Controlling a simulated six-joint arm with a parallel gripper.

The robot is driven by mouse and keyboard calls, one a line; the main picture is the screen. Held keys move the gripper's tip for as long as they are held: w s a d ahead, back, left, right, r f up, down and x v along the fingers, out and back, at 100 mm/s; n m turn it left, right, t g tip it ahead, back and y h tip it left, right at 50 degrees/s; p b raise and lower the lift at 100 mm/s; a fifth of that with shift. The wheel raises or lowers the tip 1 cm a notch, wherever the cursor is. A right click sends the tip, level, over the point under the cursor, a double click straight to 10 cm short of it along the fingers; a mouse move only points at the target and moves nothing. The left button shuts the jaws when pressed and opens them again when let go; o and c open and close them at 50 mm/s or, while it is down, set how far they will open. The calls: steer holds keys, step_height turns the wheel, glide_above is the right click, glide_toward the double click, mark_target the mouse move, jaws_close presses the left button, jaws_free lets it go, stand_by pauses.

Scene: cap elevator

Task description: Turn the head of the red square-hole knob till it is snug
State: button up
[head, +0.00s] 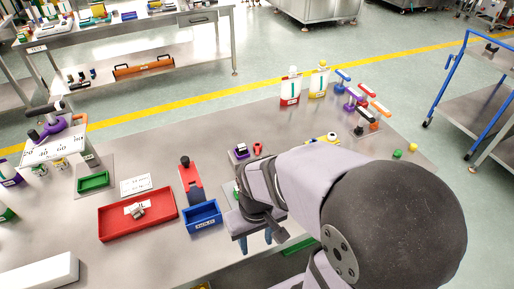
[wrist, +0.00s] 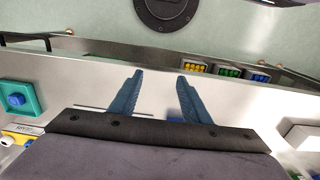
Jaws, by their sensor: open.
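A small red piece (head: 258,148) stands on the bench beside a purple-and-white block. It may be the red square-hole knob, but it is too small to make out a hole or how snug its head is. It does not show in the wrist view. My gripper (head: 257,243) is low over the front edge of the bench, nearer than the red piece and apart from it. In the wrist view my gripper (wrist: 158,76) shows two blue fingers spread apart with nothing between their tips. My arm covers part of the bench to the right.
A red tray (head: 107,223) with metal parts, a blue bin (head: 203,227) and a red-and-black tool (head: 188,175) lie left of my gripper. Bottles (head: 291,88) and colored handles (head: 370,88) stand at the back right. A teal block (wrist: 14,113) with a blue knob is at the wrist view's left.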

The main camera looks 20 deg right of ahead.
steer(key=shift+w, duration=0.1)
steer(key=c, duration=0.7)
steer(key=shift+w+d, duration=0.1)
steer(key=shift+w, duration=0.2)
jaws_close()
steer(key=w+d+m+t+y+b, duration=0.2)
steer(key=w+d, duration=0.5)
steer(key=w, duration=0.3)
steer(key=w+d+m+t+y+b, duration=0.1)
steer(key=w+d+t, duration=0.1)
steer(key=w+d, duration=0.75)
steer(key=w+d+r+t, duration=0.1)
steer(key=w+d+t, duration=0.1)
steer(key=w+d, duration=0.4)
steer(key=shift+d+r+m+t+b, duration=0.3)
steer(key=shift+d+r+b, duration=0.1)
steer(key=shift+d, duration=0.85)
